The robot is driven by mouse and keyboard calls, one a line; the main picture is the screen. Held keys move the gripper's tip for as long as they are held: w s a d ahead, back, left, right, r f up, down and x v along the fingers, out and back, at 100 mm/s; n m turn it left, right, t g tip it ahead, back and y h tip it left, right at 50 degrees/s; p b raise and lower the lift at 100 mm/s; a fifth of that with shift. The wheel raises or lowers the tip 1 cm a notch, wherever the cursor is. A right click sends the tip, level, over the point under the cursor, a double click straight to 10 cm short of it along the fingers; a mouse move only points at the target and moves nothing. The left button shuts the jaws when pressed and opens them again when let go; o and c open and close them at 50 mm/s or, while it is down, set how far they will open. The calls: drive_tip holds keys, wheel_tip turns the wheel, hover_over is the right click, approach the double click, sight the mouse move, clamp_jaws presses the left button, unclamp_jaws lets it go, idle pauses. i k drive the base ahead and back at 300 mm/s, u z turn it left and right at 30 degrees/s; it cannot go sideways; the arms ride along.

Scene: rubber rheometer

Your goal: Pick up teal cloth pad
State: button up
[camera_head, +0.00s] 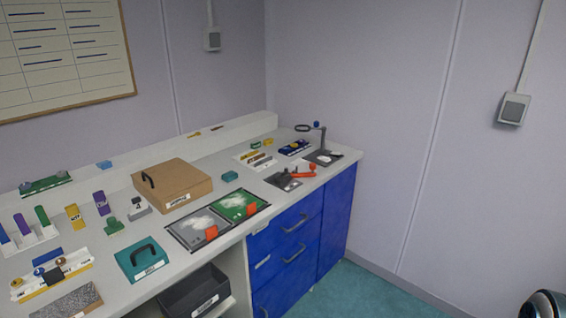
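A small teal pad-like piece (230,176) lies on the light grey counter, just right of the brown box and behind the two dark trays. It looks like the teal cloth pad, but it is too small to make out its fabric. A larger teal box with a dark handle (142,260) stands nearer, at the counter's front edge. My gripper's fingers are not visible. A rounded dark and white part shows in the lower right corner, away from the counter; I cannot tell what it is.
A brown box with a black handle (172,186) stands left of the pad. A stand with a ring (322,142) and an orange-handled tool (290,178) are to the right. Blue drawers (287,252) are below.

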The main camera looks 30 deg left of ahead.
sight(229, 176)
drive_tip(key=u, duration=0.1)
drive_tip(key=i, duration=1.6)
drive_tip(key=u, duration=1.2)
drive_tip(key=i, duration=0.85)
drive_tip(key=u, duration=1.35)
drive_tip(key=i, duration=0.4)
drive_tip(key=u, duration=0.2)
